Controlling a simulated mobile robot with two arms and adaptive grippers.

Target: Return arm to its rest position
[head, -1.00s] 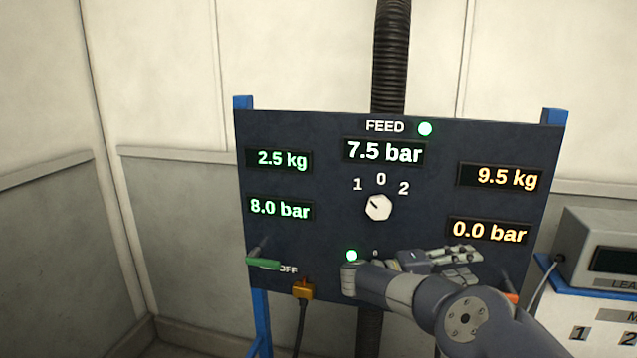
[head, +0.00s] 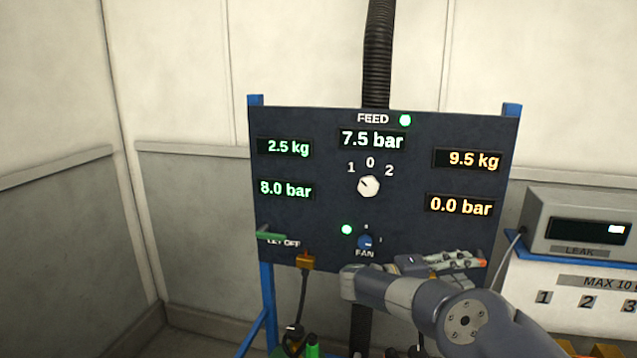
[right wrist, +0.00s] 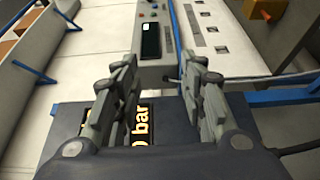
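My right arm comes in from the lower right of the head view, in front of the lower edge of a dark control panel (head: 310,222). Its gripper (head: 468,262) points to the right. In the right wrist view the two fingers of the gripper (right wrist: 160,80) stand well apart, with nothing between them. Part of the panel (right wrist: 185,118) shows beyond the fingers. My left arm and gripper are not in view.
The panel carries a white selector knob (head: 368,186), a blue fan knob (head: 365,242) and a green lever (head: 271,235). An orange plug (head: 305,260) hangs at its lower edge. A grey leak box (head: 577,222) stands at the right. Bare walls stand behind.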

